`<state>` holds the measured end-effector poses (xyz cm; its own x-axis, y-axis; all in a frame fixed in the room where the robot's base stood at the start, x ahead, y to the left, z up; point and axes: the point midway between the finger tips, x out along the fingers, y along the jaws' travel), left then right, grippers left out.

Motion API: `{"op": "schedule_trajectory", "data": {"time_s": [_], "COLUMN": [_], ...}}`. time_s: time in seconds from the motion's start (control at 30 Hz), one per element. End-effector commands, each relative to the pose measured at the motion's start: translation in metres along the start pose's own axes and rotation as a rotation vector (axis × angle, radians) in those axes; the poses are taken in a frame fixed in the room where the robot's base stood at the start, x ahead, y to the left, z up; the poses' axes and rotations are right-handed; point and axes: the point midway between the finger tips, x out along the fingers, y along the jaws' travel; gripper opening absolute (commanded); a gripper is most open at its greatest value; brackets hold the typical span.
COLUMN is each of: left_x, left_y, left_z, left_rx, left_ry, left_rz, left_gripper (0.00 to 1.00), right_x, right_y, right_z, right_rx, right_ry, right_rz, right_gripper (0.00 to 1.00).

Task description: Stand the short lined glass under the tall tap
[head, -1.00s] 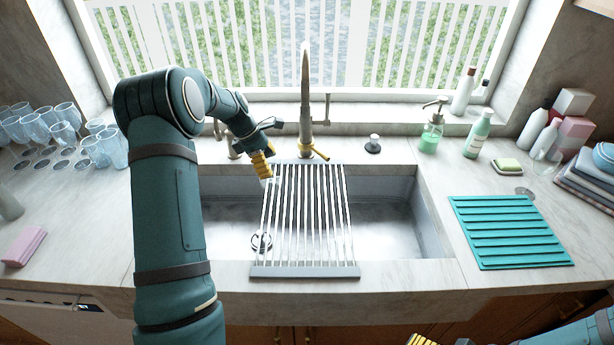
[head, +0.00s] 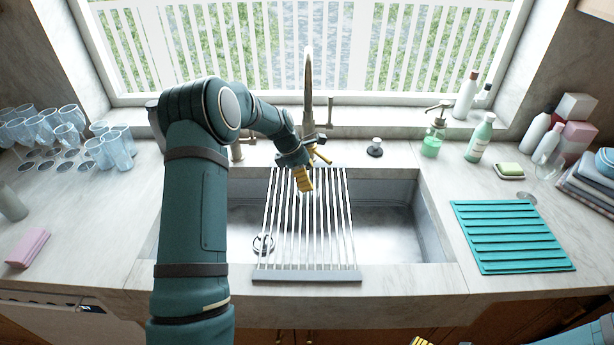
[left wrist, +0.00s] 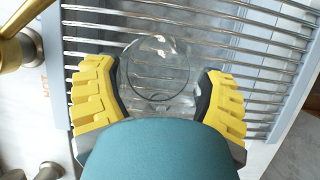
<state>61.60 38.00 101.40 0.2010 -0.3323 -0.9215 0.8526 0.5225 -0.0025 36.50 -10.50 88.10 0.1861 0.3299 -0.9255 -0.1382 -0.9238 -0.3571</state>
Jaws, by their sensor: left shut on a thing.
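My left gripper (head: 304,182) is over the back part of the drying rack, just in front of the tall tap (head: 308,95). In the left wrist view its yellow fingers (left wrist: 158,100) are shut on a clear glass (left wrist: 158,68), with rack bars visible through it. Lines on the glass cannot be made out, nor whether its base touches the bars. In the head view the gripper hides the glass. My right gripper (head: 422,342) shows only its yellow fingertips at the bottom edge.
The roll-up rack (head: 305,274) spans the sink (head: 385,220). Several glasses (head: 110,148) stand on the left counter. A teal ribbed mat (head: 512,236), a green soap pump (head: 432,140) and bottles are at right. A brass handle (head: 322,156) juts beside the tap base.

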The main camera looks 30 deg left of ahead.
Motion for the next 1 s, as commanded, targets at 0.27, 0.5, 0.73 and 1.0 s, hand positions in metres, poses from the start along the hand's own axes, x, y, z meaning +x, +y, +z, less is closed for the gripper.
{"op": "schedule_trajectory", "data": {"time_s": [0.27,0.5,0.73,1.0], "left_x": [0.002,0.002,-0.004,-0.038], "left_y": [0.000,0.000,0.000,0.001], "left_z": [-0.001,-0.001,0.001,-0.017], "left_rx": [0.000,0.000,0.000,-0.005], "left_ry": [0.000,0.000,0.000,0.002], "left_rz": [0.001,0.001,0.002,0.002], "left_gripper": [0.31,1.00,1.00,1.00], "right_x": [0.001,0.001,-0.001,0.001], "right_y": [0.001,0.000,0.000,0.000], "right_z": [0.000,0.000,0.000,0.000], "right_rx": [0.000,0.000,0.000,0.000], "right_ry": [0.000,0.000,0.000,0.000], "right_rz": [0.000,0.000,0.000,0.000], "right_gripper": [1.00,1.00,1.00,1.00]}}
